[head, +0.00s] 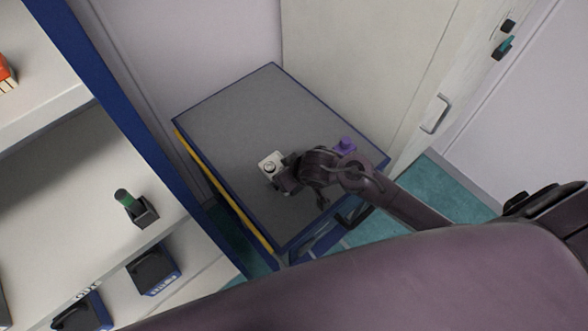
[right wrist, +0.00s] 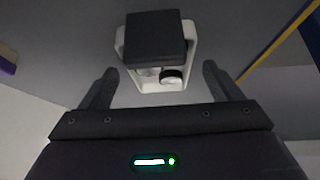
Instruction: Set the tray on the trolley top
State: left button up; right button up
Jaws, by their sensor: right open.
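The small white tray (head: 267,172) is over the grey trolley top (head: 235,112), near its middle, and appears to rest on it. In the right wrist view the tray (right wrist: 190,76) holds a dark square block (right wrist: 155,35) and a small round piece with a black rim (right wrist: 172,77). My right gripper (head: 282,174) is right beside the tray. Its two fingers (right wrist: 160,84) are spread and empty, with the tray just beyond their tips. The gripper and wrist hide part of the tray in the head view. My left gripper is not in view.
A purple object (head: 345,145) is at the trolley's right side. A door with a handle (head: 434,114) is behind right. The trolley's far part is clear.

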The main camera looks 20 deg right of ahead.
jog(key=p+v, duration=0.2)
jog(key=v, duration=0.9)
